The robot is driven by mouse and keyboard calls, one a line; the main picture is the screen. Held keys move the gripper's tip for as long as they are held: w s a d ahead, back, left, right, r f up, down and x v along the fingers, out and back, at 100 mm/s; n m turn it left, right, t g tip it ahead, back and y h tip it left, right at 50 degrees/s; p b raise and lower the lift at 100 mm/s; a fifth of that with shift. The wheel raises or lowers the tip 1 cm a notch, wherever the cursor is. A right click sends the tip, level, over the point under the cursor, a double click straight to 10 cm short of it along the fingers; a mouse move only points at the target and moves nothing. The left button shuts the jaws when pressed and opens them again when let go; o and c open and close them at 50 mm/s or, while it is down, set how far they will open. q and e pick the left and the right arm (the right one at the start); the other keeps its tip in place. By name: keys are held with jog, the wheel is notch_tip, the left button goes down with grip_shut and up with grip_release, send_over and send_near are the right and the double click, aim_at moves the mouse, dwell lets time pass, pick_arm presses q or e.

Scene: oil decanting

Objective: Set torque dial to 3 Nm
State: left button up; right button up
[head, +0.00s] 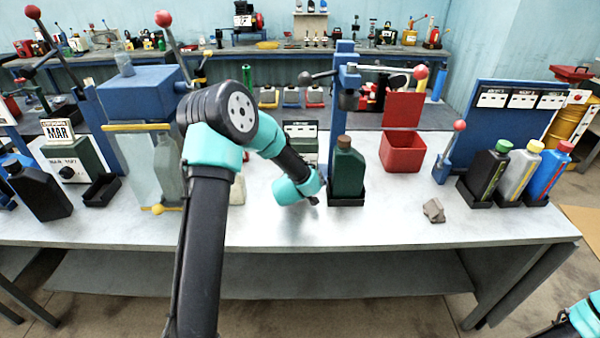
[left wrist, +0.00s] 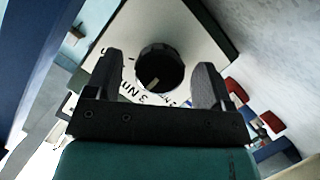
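The torque dial (left wrist: 160,68), a round black knob with a pale pointer mark, sits on a light plate in the left wrist view. The mark points down and slightly left in the picture, toward the printed labels. A "3 NM" label (left wrist: 133,94) is readable below left of the knob; another label beside it is partly hidden. My left gripper (left wrist: 161,78) is open, one finger on each side of the dial, with visible gaps. In the head view my left arm hides the dial and the fingertips. My right gripper is not in view; only part of that arm shows at bottom right.
A dark green bottle (head: 346,170) stands under a blue lever press close right of my left wrist. A red bin (head: 402,155) and a grey rag (head: 434,211) are further right. A glass-fronted blue stand (head: 140,100) is left. The bench front is clear.

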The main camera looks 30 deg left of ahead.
pick_arm(q)
jog(key=v, duration=1.7)
jog(key=shift+s, duration=0.2)
jog(key=shift+d, duration=0.15)
